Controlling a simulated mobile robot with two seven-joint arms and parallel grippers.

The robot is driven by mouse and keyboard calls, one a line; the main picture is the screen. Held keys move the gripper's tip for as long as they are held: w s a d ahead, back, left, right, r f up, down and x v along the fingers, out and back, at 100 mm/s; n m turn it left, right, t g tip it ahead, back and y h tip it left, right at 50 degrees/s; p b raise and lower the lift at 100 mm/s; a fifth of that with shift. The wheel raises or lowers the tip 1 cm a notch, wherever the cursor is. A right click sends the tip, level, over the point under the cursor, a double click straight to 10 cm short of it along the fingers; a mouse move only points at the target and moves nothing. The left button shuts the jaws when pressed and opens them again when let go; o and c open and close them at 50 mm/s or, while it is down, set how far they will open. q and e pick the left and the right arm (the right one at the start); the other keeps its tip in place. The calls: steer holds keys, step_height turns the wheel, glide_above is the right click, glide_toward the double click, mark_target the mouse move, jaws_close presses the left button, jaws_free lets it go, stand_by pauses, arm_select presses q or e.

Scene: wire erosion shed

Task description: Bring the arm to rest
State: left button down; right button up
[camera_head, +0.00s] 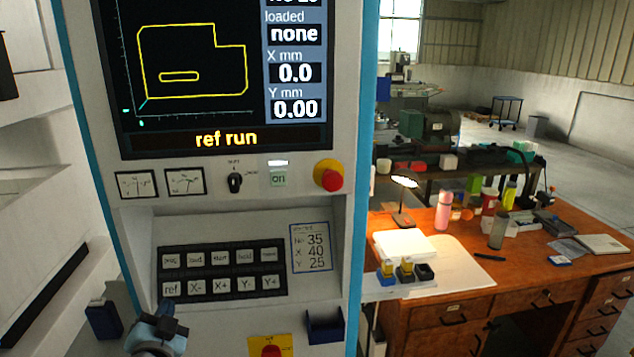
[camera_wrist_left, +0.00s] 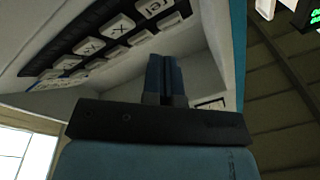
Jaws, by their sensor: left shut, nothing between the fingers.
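My left gripper (camera_head: 166,306) is low in the head view, just below the control panel's key block (camera_head: 222,272) and near its ref key (camera_head: 171,289). In the left wrist view the two dark blue fingers of my left gripper (camera_wrist_left: 165,62) are together, with nothing between them. The ref key (camera_wrist_left: 158,8) and the X keys (camera_wrist_left: 120,25) show beyond the fingertips in that view. I cannot tell the exact gap between fingers and keys. The screen (camera_head: 205,75) reads "ref run", with loaded "none", X 0.0 and Y 0.00. My right gripper is not in view.
A red mushroom button (camera_head: 329,176), a rotary switch (camera_head: 235,182) and an "on" button (camera_head: 279,178) sit above the keys. A dark blue holder (camera_head: 325,327) is at lower right. A cluttered wooden desk (camera_head: 430,318) with a lamp (camera_head: 404,183) stands right of the cabinet.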

arm_select(q)
steer(key=s+d+f+g+h, duration=0.2)
steer(key=s+d+f, duration=0.3)
steer(key=s+f, duration=0.3)
steer(key=s+d+f+n+g+h+p, duration=0.1)
steer(key=s+d+f+g+h, duration=0.2)
steer(key=s+d+f, duration=0.2)
steer(key=s+d+f+g+h, duration=0.2)
steer(key=s+d+f, duration=0.3)
steer(key=s+f, duration=0.6)
steer(key=shift+s+f+n+h+p, duration=0.3)
steer(key=shift+f+n+h+p, duration=0.1)
steer(key=shift+f+h, duration=0.2)
